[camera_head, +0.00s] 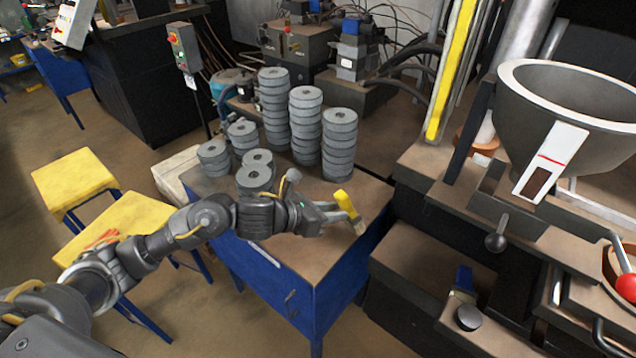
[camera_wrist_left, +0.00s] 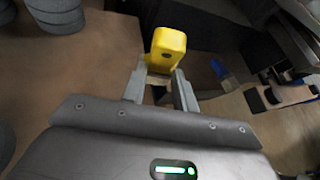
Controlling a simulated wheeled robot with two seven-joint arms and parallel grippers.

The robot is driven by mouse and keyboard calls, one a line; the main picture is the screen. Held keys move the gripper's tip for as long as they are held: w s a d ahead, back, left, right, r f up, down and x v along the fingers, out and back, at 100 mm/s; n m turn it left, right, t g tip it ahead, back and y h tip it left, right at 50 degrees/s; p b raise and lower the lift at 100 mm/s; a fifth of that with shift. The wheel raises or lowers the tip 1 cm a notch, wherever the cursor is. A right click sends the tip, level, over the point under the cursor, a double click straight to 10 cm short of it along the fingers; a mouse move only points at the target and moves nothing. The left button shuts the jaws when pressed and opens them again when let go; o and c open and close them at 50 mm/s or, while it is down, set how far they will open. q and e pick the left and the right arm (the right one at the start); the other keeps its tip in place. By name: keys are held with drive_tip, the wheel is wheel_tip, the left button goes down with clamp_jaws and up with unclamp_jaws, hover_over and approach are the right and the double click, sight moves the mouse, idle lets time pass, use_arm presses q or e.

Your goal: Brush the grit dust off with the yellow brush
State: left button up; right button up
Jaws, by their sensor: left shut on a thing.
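My left gripper (camera_head: 334,212) reaches in from the left over the brown top of the blue table (camera_head: 290,255). It is shut on the yellow brush (camera_head: 344,200), near the table's right edge. In the head view the brush's pale bristle end points down to the right. The brush (camera_wrist_left: 167,48) also shows in the left wrist view, between the fingertips of the gripper (camera_wrist_left: 160,85). I cannot tell whether the bristles touch the tabletop. Grit dust cannot be made out clearly on the brown surface. My right gripper is not in view.
Several stacks of grey flap discs (camera_head: 305,125) stand on the table's back and left parts. A dark machine with a grey bowl (camera_head: 570,100) stands at the right, close to the table. Two yellow-topped stools (camera_head: 72,180) stand at the left. The table's front is clear.

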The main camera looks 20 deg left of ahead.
sight(340, 197)
use_arm(q)
wheel_tip(340, 197, up, 2)
drive_tip(key=shift+p, duration=0.5)
drive_tip(key=shift+w+r+p, duration=0.2)
drive_tip(key=shift+r+p, duration=0.35)
drive_tip(key=shift+r, duration=0.15)
drive_tip(key=shift+s+r+p, duration=0.15)
drive_tip(key=shift+r+p, duration=0.2)
drive_tip(key=shift+r, duration=0.25)
